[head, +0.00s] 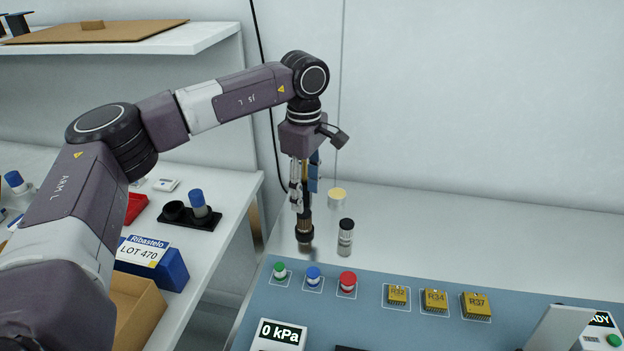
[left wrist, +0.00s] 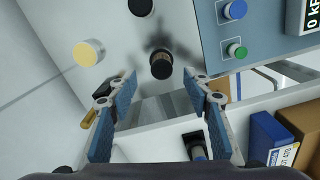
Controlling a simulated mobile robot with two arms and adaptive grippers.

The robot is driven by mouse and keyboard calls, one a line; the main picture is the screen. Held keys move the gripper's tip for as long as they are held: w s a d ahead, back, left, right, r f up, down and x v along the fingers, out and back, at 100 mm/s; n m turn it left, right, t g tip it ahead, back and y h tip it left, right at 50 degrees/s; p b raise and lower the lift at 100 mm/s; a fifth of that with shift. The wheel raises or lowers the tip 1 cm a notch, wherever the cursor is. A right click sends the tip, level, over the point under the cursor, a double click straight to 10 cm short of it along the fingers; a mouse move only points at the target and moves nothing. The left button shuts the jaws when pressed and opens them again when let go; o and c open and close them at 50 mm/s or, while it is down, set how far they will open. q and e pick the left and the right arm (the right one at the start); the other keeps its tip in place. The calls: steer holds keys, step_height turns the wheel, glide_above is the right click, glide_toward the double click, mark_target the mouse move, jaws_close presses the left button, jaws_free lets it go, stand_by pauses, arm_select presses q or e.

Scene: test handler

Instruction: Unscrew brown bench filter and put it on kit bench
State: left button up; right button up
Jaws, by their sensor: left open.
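The brown filter (head: 305,226), a short brown cylinder with a black end, stands on the pale shiny bench top behind the blue panel. In the left wrist view the brown filter (left wrist: 161,70) shows its black cap, just past the fingertips and roughly centred between them. My left gripper (head: 304,198) points down above it, open and empty; its blue-padded fingers (left wrist: 155,95) are spread wide. I cannot tell whether a fingertip touches the filter. A white side bench (head: 228,205), possibly the kit bench, stands at the left. My right gripper is out of view.
A cream-capped cylinder (head: 338,196) and a black-capped one (head: 346,236) stand close right of the filter. The blue panel (head: 400,325) carries coloured knobs and yellow chips. The side bench holds a black tray (head: 180,222) with a blue-capped piece and a blue LOT 470 box (head: 172,275).

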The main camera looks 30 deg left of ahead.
mark_target(305, 212)
arm_select(q)
steer(key=shift+s+f, duration=0.15)
steer(key=shift+f, duration=0.5)
steer(key=shift+s+f, duration=0.15)
steer(key=shift+f, duration=0.45)
step_height(305, 212, down, 4)
steer(key=shift+w+r+p, duration=0.15)
steer(key=shift+r+p, duration=0.1)
steer(key=shift+p, duration=0.2)
steer(key=shift+f, duration=0.5)
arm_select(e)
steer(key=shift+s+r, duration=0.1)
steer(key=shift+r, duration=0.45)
arm_select(q)
steer(key=c, duration=1)
steer(key=o, duration=0.7)
steer(key=shift+c, duration=0.2)
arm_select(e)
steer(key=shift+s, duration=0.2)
